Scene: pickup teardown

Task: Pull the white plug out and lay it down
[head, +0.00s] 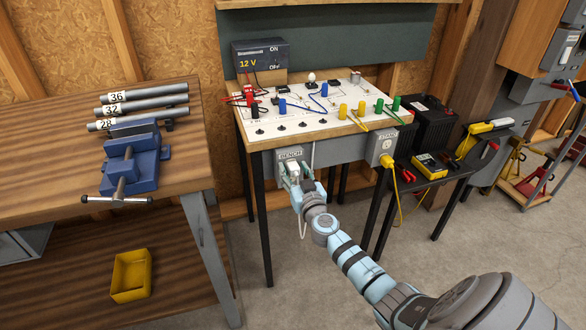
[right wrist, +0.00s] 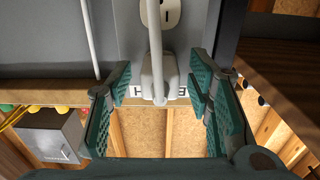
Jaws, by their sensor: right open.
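The white plug (head: 294,168) sits in the outlet box labelled BENCH (head: 291,154) on the front of the bench. In the right wrist view the white plug (right wrist: 158,78) hangs on its white cord and covers the middle of the label. My right gripper (head: 297,178) is open around the plug. In the right wrist view its green-padded fingers (right wrist: 157,88) stand on either side of the plug, with a gap on both sides. An outlet face with open slots (right wrist: 160,12) shows beside the plug. My left gripper is not in view.
A second outlet box (head: 380,143) to the right holds a yellow plug with a hanging yellow cord (head: 398,190). The circuit board (head: 300,128) lies on the bench above. A wooden worktable (head: 60,170) with a blue vise (head: 133,160) stands left. The floor in front is clear.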

